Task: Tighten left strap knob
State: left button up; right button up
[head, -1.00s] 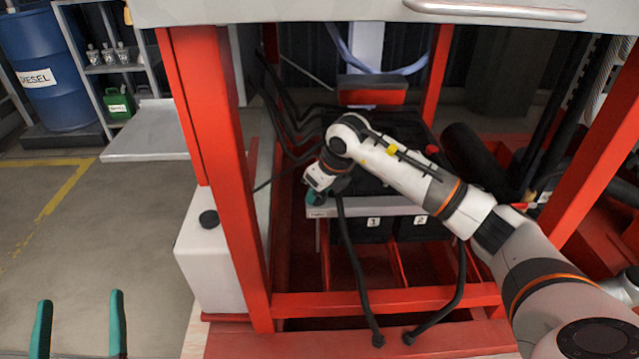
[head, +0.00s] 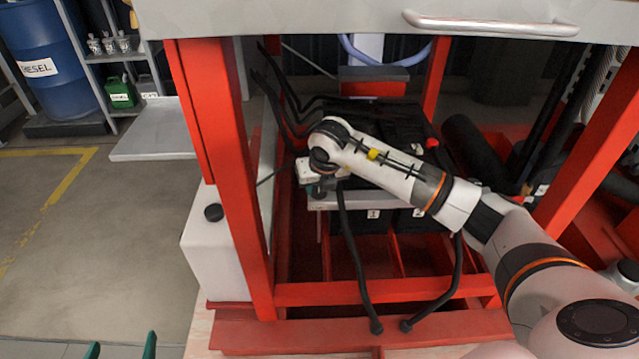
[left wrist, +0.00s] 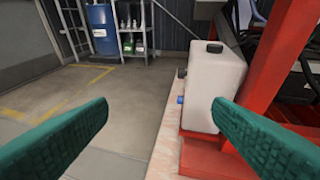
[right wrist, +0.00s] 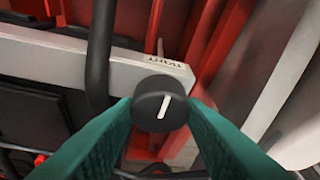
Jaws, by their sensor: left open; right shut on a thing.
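The strap knob (right wrist: 161,104) is round and black with a white line on its face, seen at the end of a pale metal bar (right wrist: 60,58) in the right wrist view. My right gripper (right wrist: 160,112) is shut on this knob, with a green finger on each side. In the head view the right gripper (head: 318,190) is at the left end of the bar (head: 385,202), and the knob is hidden there by the gripper and wrist. My left gripper (head: 121,350) is open and empty at the lower left edge; its spread fingers (left wrist: 160,112) show in the left wrist view.
Red frame posts (head: 222,170) stand around the bay. A white tank (head: 208,255) with a black cap is outside the left post. Black cables (head: 352,255) hang before the numbered black boxes (head: 374,228). Floor at left (head: 90,240) is clear.

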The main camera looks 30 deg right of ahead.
jog(key=o, duration=1)
jog(key=shift+r, duration=0.3)
pick_arm(q)
jog(key=s+a+f+g+y+p, duration=0.2)
jog(key=s+a+f+g, duration=0.1)
jog(key=s+f+g, duration=0.4)
jog(key=shift+s+a+p, duration=0.2)
jog(key=shift+s+p, duration=0.15)
jog(key=shift+s, duration=0.3)
pick_arm(e)
jog(key=d+v, duration=0.1)
jog(key=v, duration=1)
jog(key=shift+s+a+r, duration=0.2)
jog(key=shift+a, duration=0.3)
pick_arm(q)
jog(key=shift+s, duration=0.1)
pick_arm(e)
jog(key=shift+s+f, duration=0.1)
